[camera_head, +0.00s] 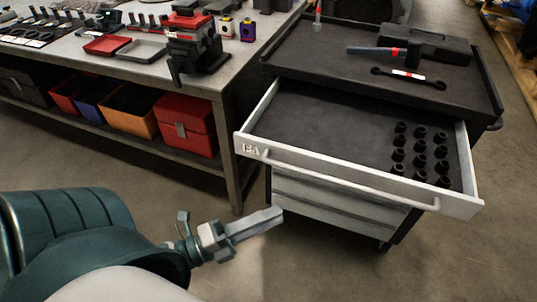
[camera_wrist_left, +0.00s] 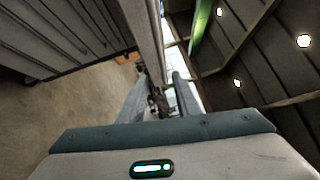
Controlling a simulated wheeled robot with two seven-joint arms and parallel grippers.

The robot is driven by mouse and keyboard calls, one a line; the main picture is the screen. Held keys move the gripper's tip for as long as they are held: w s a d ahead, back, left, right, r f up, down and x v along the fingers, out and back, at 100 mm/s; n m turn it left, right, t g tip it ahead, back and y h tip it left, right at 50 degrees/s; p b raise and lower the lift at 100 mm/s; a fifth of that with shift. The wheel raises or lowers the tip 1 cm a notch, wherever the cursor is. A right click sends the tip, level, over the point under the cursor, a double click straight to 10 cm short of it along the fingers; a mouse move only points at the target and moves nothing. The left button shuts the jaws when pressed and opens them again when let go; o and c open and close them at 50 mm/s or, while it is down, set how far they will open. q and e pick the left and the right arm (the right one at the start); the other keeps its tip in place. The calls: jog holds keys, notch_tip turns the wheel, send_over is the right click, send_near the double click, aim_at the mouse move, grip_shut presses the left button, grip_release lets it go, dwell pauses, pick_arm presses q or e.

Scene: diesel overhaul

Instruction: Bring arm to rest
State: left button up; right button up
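My left arm, dark teal, comes in at the lower left of the head view. Its gripper (camera_head: 262,220) is in the air in front of the tool cabinet, below the open drawer's (camera_head: 340,178) left front corner. The left gripper appears side-on there. In the left wrist view its two grey fingers (camera_wrist_left: 158,98) stand apart with a gap between them, and I see nothing held. I cannot tell its exact distance from the drawer. My right arm and gripper are not in view.
The drawer, labelled E5, stands open with several black sockets (camera_head: 421,155) at its right. A hammer (camera_head: 384,50), a wrench (camera_head: 408,77) and a black case (camera_head: 425,44) lie on the cabinet top. A workbench (camera_head: 120,66) stands at the left; bare floor lies in front.

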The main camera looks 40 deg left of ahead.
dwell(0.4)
pick_arm(q)
jog(key=w+a+f+n+g+y, duration=0.15)
jog(key=f+n+y, duration=0.4)
jog(key=f, duration=0.95)
jog(key=w+f+n+g+y, duration=0.2)
jog(key=f+n, duration=0.7)
jog(key=f, duration=0.6)
jog(key=s+d+f+n+g, duration=0.2)
jog(key=s+d+f, duration=0.1)
jog(key=f, duration=0.4)
jog(key=s+d+f+n+g, duration=0.2)
jog(key=s+d+f+n, duration=0.1)
jog(key=f, duration=0.5)
jog(key=s+d+f+n+g, duration=0.2)
jog(key=s+d+f+n, duration=0.1)
jog(key=f, duration=0.5)
jog(key=shift+s+f, duration=0.15)
jog(key=shift+s, duration=0.1)
